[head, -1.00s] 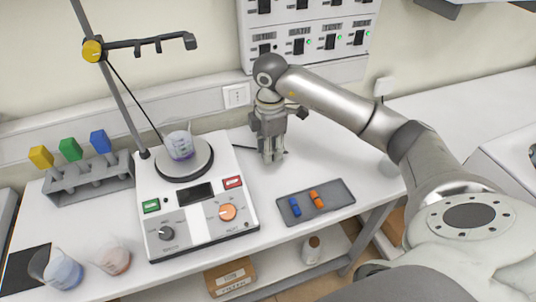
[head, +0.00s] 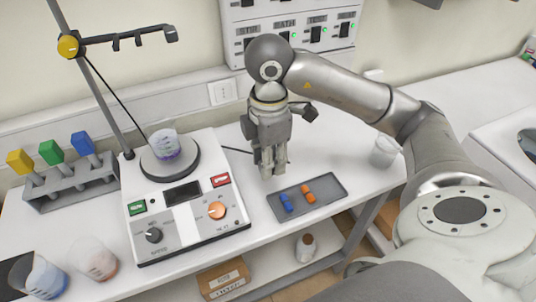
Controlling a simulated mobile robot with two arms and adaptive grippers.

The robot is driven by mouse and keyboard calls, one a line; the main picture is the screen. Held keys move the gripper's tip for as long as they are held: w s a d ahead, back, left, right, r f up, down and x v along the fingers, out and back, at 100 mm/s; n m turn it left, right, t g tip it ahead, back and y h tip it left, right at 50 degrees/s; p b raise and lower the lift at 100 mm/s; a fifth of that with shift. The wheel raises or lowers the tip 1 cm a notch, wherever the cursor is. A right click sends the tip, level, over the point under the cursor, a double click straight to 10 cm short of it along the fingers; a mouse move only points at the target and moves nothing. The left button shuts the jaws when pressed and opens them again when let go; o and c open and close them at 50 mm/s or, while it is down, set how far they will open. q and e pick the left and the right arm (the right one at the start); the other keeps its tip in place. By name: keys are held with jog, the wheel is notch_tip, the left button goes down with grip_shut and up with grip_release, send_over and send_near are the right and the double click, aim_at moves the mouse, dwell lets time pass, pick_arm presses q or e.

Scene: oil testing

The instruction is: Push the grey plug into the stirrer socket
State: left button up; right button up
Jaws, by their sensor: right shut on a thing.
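My right gripper (head: 270,172) points down over the bench, between the stirrer (head: 196,238) and the grey tray. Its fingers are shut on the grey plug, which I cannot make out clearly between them. A dark cable (head: 236,150) runs from behind the stirrer towards the gripper. A white wall socket (head: 222,92) is on the trunking behind, up and left of the gripper and apart from it. My left gripper is out of view.
The grey tray (head: 336,194) with a blue and an orange piece lies just in front of the gripper. A beaker (head: 165,143) stands on the stirrer's plate, near a slanting stand rod (head: 95,85). A clear beaker (head: 384,152) stands beneath my arm. A switch panel (head: 290,58) hangs above.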

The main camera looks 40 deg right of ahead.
dwell(0.5)
jog(key=n, duration=0.5)
jog(key=shift+a+f, duration=0.25)
jog(key=shift+a, duration=0.15)
jog(key=n, duration=0.4)
jog(key=shift+a+f+n, duration=0.2)
jog(key=shift+a+n, duration=0.15)
jog(key=shift+n, duration=0.05)
jog(key=a+f+m, duration=0.1)
jog(key=m, duration=0.9)
jog(key=s+a+f+m, duration=0.1)
jog(key=a+m, duration=0.1)
jog(key=m, duration=0.9)
jog(key=a+f+m, duration=0.1)
jog(key=a+m, duration=0.1)
jog(key=m, duration=0.8)
jog(key=shift+s+a+f+m, duration=0.25)
jog(key=shift+s+f+m, duration=0.1)
jog(key=shift+f+m, duration=0.05)
jog(key=n, duration=0.6)
jog(key=shift+s+a+f+n, duration=0.2)
jog(key=shift+a+f+n, duration=0.1)
jog(key=shift+a+n, duration=0.1)
